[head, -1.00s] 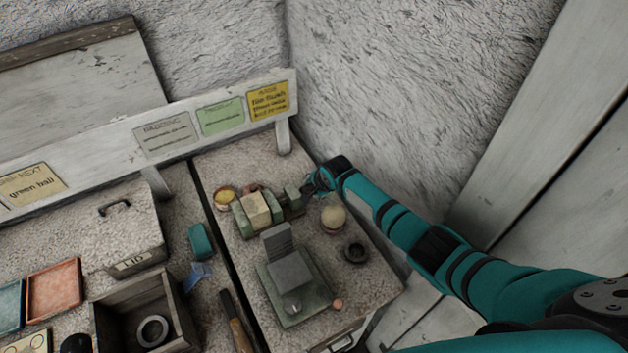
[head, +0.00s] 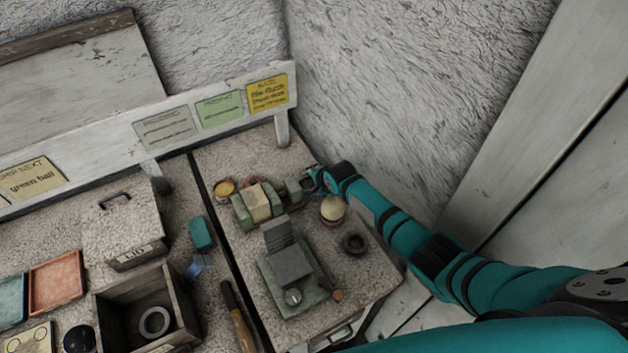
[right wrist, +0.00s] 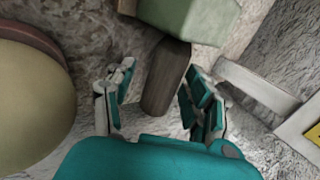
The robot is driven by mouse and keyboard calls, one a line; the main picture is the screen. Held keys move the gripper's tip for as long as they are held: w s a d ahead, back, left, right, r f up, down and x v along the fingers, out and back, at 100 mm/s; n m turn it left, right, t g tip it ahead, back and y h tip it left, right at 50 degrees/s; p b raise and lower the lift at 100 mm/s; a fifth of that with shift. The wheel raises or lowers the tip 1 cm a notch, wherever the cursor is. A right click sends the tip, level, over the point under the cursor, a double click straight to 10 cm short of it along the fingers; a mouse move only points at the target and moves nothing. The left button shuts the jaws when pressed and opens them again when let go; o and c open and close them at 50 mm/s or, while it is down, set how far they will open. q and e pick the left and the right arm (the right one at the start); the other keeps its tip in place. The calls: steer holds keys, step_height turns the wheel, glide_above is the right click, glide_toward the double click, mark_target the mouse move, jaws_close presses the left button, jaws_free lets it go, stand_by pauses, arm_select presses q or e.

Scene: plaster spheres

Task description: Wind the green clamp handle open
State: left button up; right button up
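The green clamp (head: 293,190) stands on the right-hand worktop, with a pale block (head: 258,203) between its green jaws. In the right wrist view, a green block of the clamp (right wrist: 190,15) is at the top. A dark brown, rod-like handle (right wrist: 166,78) sticks out of it toward me. My right gripper (head: 312,180) is at the clamp's right end. In the right wrist view, its fingers (right wrist: 160,95) are spread, one on each side of the handle. A gap shows on the left; contact on the right is unclear. My left gripper is out of view.
A grey stepped block on a green base (head: 290,270) stands nearer. The rough wall rises close behind.

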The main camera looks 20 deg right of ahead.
steer(key=shift+r, duration=0.15)
steer(key=v, duration=1.1)
steer(key=shift+s+d+r, duration=0.1)
steer(key=shift+s+r, duration=0.2)
steer(key=shift+w, duration=0.1)
steer(key=w+g+b, duration=0.1)
steer(key=w+b, duration=0.1)
steer(key=w+g+b, duration=0.1)
steer(key=w+b, duration=0.2)
steer(key=w+d+g+h+b, duration=0.1)
steer(key=w+b, duration=0.1)
steer(key=shift+w+d+r+m+b, duration=0.1)
steer(key=shift+w+r+m+b, duration=0.05)
steer(key=shift+r+m+b, duration=0.15)
steer(key=a+r+g+b, duration=0.3)
steer(key=r+g+b, duration=0.15)
steer(key=r, duration=0.25)
steer(key=shift+t, duration=0.25)
steer(key=f, duration=1.6)
steer(key=shift+w+a+f, duration=0.15)
steer(key=shift+w+f, duration=0.1)
steer(key=shift+f, duration=0.05)
